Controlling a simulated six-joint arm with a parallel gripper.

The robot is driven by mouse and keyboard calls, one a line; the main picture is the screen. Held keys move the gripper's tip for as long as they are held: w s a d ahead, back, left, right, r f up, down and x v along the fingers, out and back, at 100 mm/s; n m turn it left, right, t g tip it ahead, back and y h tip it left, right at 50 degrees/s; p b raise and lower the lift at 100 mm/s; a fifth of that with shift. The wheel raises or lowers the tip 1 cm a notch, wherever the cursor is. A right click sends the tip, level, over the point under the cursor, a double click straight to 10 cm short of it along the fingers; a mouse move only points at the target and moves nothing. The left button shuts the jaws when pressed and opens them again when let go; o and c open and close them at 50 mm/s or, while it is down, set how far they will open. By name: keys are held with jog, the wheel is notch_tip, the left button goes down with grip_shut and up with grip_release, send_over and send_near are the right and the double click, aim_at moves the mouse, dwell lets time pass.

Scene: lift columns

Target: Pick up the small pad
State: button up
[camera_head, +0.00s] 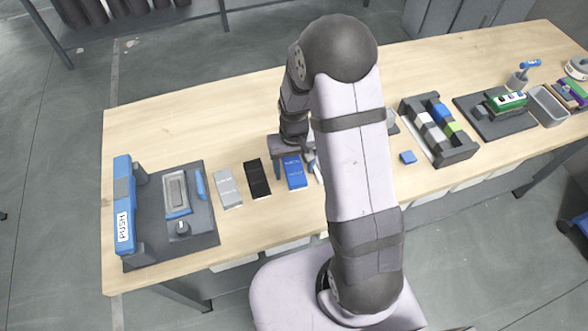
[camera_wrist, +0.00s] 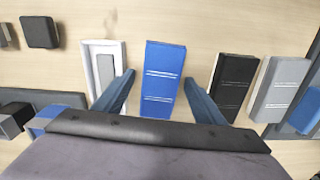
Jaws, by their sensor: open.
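My gripper (camera_wrist: 159,78) is open, with its two fingers apart on either side of a flat blue pad (camera_wrist: 163,75) in the wrist view. I cannot tell whether the fingers touch it. The blue pad also shows in the head view (camera_head: 294,174), just below my gripper (camera_head: 292,152). A black pad (camera_wrist: 232,85) and a grey pad (camera_wrist: 280,90) lie to its right in the wrist view. The black pad (camera_head: 258,179) and grey pad (camera_head: 228,188) are on its left in the head view. Which one is the small pad is not marked.
A white tray-like piece (camera_wrist: 87,62) lies beside the left finger, with a dark square block (camera_wrist: 40,32) farther left. On the wooden table (camera_head: 160,120) are a dark fixture (camera_head: 200,236) at left, a small blue block (camera_head: 408,157) and a sorting rack (camera_head: 462,150) at right.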

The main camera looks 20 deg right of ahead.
aim_at(292, 168)
jog(key=c, duration=1.2)
jog(key=shift+r, duration=0.1)
notch_tip(292, 168, up, 10)
jog(key=shift+f+b, duration=0.1)
jog(key=shift+b, duration=1.05)
jog(key=a+n+p, duration=0.2)
jog(key=a, duration=0.8)
jog(key=s+a+f+n+p, duration=0.1)
jog(key=a+n+p, duration=0.1)
jog(key=a, duration=0.7)
jog(key=s+a+f+n+p, duration=0.1)
jog(key=a+n+p, duration=0.2)
jog(key=a, duration=0.7)
jog(key=shift+a+f, duration=0.2)
jog(key=shift+a, duration=0.15)
jog(key=shift+w+a+r+m, duration=0.6)
jog(key=shift+w+m, duration=0.15)
jog(key=shift+m, duration=0.25)
jog(key=shift+w+a+r+m, duration=0.55)
jog(key=shift+w+m, duration=0.25)
jog(key=shift+m, duration=0.2)
jog(key=shift+w+a+r+m, duration=0.5)
jog(key=shift+w+r+m, duration=0.2)
jog(key=shift+m, duration=0.3)
